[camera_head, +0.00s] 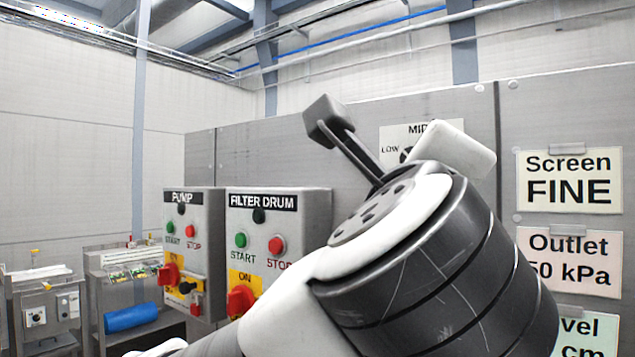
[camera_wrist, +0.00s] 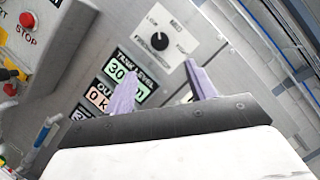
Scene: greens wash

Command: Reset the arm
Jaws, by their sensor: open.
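My arm rises from the bottom of the head view, bent, with its dark wrist joint in front of the grey metal panel (camera_head: 260,150). In the wrist view my gripper (camera_wrist: 162,70) has two pale lavender fingers standing well apart, with nothing between them. Beyond the fingers is the panel face with a black selector knob (camera_wrist: 159,41) marked LOW and MID. In the head view the arm partly covers this knob's plate (camera_head: 395,134). The fingers cannot be made out clearly in the head view.
The PUMP box (camera_head: 213,250) and FILTER DRUM box (camera_head: 317,215), with buttons and red switches, stand close to my arm. Signs such as Screen FINE (camera_head: 569,181) hang right. Wrist view shows lit displays (camera_wrist: 103,98). Left are benches (camera_head: 95,290) and a blue roll (camera_head: 131,318).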

